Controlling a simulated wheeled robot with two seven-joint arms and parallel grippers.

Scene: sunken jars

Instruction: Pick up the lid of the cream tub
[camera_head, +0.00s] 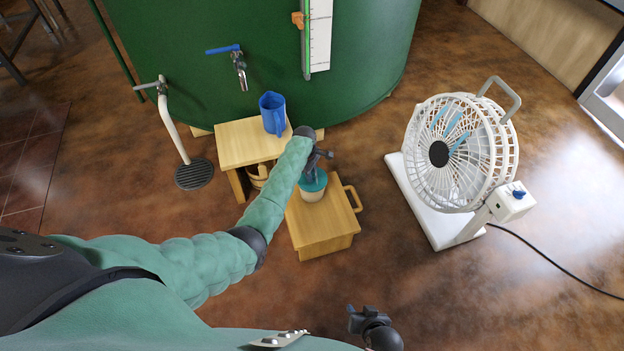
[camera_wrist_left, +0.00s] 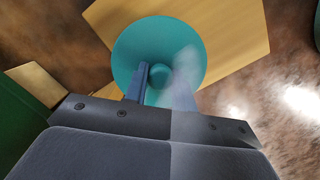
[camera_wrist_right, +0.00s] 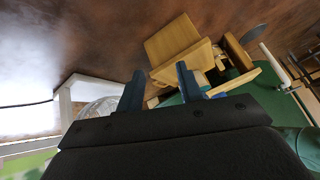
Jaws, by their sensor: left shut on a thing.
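The cream tub (camera_head: 313,195) stands on a low wooden stool with a handle (camera_head: 325,229). Its teal lid (camera_head: 314,181) is over the tub's top in the head view; I cannot tell whether it is seated or slightly raised. The lid fills the upper middle of the left wrist view (camera_wrist_left: 135,50), with its round knob (camera_wrist_left: 158,90) between the fingers. My left gripper (camera_head: 316,166) is above the lid, shut on its knob. My right gripper (camera_head: 362,317) is open and empty, low in the head view and away from the stool.
A higher wooden step (camera_head: 238,145) with a blue jug (camera_head: 273,112) stands behind and left. A big green tank (camera_head: 170,50) with a blue-handled tap (camera_head: 238,68) is at the back. A white fan (camera_head: 460,152) stands right. Floor is free between fan and stool.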

